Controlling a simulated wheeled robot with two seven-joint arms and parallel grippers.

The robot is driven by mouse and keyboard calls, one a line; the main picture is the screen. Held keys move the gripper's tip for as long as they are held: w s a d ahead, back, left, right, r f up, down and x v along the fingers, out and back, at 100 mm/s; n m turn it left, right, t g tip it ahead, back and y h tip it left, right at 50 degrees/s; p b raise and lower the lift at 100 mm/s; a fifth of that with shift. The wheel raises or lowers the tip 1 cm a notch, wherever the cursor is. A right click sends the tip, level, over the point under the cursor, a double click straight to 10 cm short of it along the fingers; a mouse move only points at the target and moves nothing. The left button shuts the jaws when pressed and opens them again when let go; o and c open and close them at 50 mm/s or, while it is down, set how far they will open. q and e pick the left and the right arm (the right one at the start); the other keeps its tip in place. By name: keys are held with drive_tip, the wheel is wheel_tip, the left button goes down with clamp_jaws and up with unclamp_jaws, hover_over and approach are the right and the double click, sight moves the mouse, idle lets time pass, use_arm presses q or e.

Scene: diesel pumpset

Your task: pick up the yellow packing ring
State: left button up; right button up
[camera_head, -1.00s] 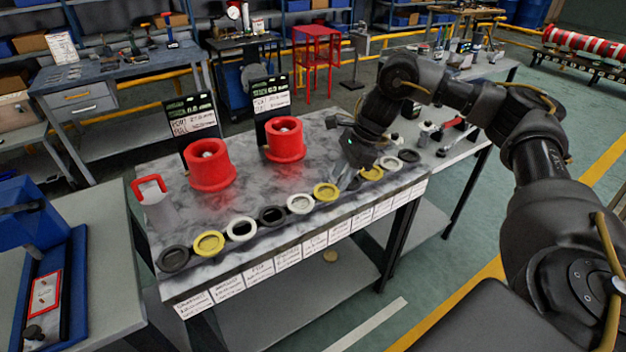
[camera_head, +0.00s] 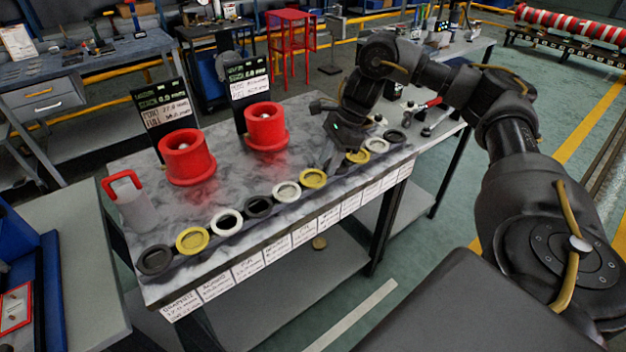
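Three yellow rings lie in a row of rings along the front of the marble-topped table: one near the left end (camera_head: 192,240), one right of the middle (camera_head: 313,180), and one farther right (camera_head: 358,156). My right gripper (camera_head: 326,161) reaches in from the right, pointing down. Its fingertips are just behind and above the middle yellow ring, left of the right-hand one. I see nothing held, but the fingers are small and dark, so their opening and any contact are unclear. My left gripper is out of view.
Black and white rings, such as a black one (camera_head: 259,207), lie between the yellow ones. Two red cylinders (camera_head: 187,158) (camera_head: 266,127) stand behind with sign boards. A red-handled grey block (camera_head: 131,206) stands at the left. White labels line the table's front edge.

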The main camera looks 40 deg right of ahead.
sight(318, 183)
drive_tip(key=b+x, duration=0.1)
drive_tip(key=x, duration=0.4)
drive_tip(key=shift+s+a+f, duration=0.1)
drive_tip(key=shift+a, duration=0.05)
clamp_jaws()
